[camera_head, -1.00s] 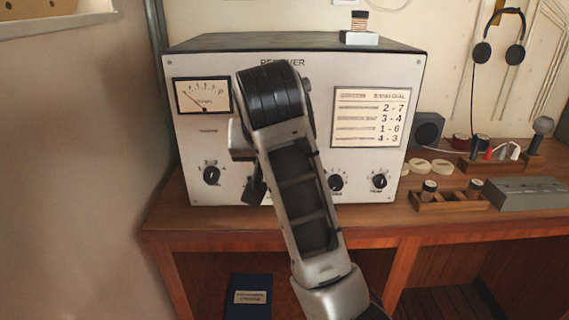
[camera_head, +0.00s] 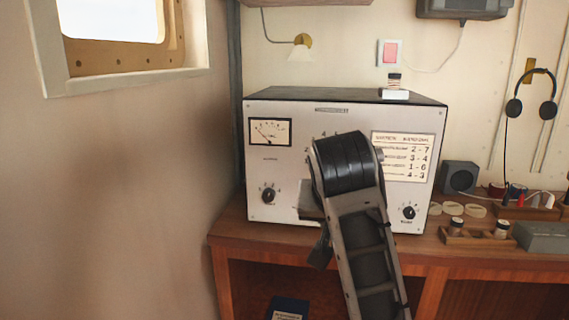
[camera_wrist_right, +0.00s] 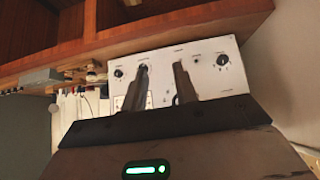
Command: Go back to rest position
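The receiver (camera_head: 290,165), a white-fronted box with a dark top, stands on the wooden desk. It has a meter (camera_head: 270,131), a number card (camera_head: 402,157) and black knobs, one at its left (camera_head: 268,195) and one at its right (camera_head: 409,212). My right arm (camera_head: 365,240) rises in front of it and hides its middle. In the wrist view, my right gripper (camera_wrist_right: 161,83) has its two dark fingers apart, with nothing seen between them. They point toward the receiver front (camera_wrist_right: 205,75), near a knob; contact cannot be told. My left gripper is out of view.
The desk (camera_head: 232,231) carries a small speaker (camera_head: 459,176), pale discs, a wooden holder (camera_head: 478,237) and a grey box (camera_head: 543,237) at right. Headphones (camera_head: 541,108) hang on the wall. A wall and window (camera_head: 112,20) close the left side. A blue book (camera_head: 288,306) lies below.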

